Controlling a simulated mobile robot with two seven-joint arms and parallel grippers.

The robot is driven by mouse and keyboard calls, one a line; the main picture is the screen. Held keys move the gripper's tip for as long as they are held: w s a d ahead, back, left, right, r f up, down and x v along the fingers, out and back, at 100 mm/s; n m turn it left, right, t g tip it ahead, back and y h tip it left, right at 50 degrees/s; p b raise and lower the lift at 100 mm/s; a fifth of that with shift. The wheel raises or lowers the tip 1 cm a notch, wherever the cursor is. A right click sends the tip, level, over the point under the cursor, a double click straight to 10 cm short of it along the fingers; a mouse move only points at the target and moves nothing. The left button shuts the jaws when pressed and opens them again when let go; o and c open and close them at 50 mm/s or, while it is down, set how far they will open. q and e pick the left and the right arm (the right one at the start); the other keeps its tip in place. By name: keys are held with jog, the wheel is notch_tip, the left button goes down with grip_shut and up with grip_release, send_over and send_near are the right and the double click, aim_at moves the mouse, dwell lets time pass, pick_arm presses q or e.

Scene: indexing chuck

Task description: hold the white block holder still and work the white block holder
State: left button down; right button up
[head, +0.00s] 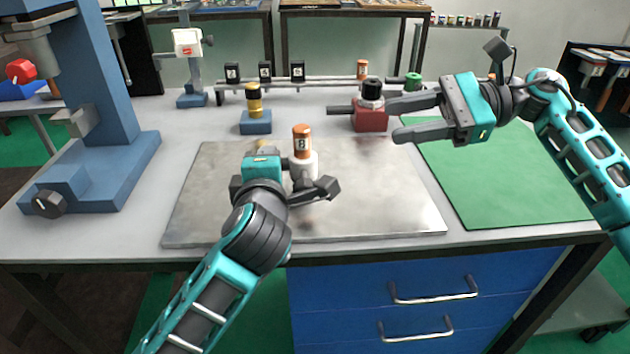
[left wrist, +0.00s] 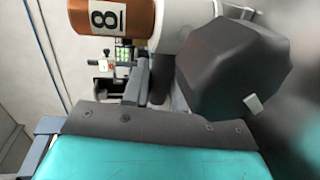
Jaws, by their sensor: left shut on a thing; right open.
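The white block holder (head: 304,168) stands on the metal plate, with an orange cylinder (head: 302,141) bearing a dark-on-white mark upright on top. In the left wrist view the cylinder (left wrist: 98,18) reads 8, and part of the white holder (left wrist: 172,22) shows beside it.
A red block (head: 369,121) with a black top and a blue block (head: 255,127) with a yellow-and-black cylinder stand behind the plate (head: 390,205). A rail (head: 290,83) carries labelled pieces. A blue press (head: 100,150) stands left; a green mat (head: 500,180) lies clear at right.

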aim_at(304, 184)
jog(key=s+a+f+n+h, duration=0.1)
jog(key=a+f+n, duration=0.1)
jog(key=a+n, duration=0.2)
jog(key=s+a+f+n+g+h, duration=0.1)
jog(key=a+f+n, duration=0.2)
jog(key=a+n, duration=0.2)
jog(key=s+a+f+n+g+h, duration=0.1)
jog(key=a+f+n, duration=0.2)
jog(key=n, duration=0.3)
jog(key=shift+s+a+f, duration=0.1)
jog(key=shift+s+a, duration=0.1)
jog(key=shift+a, duration=0.25)
jog(key=shift+s+a+f, duration=0.1)
jog(key=shift+s+a, duration=0.05)
jog(key=shift+a, duration=0.3)
jog(key=shift+c, duration=0.4)
jog(key=shift+r, duration=0.1)
jog(key=c, duration=0.7)
jog(key=shift+r+h, duration=0.15)
jog(key=shift+h, duration=0.75)
jog(key=o, duration=0.8)
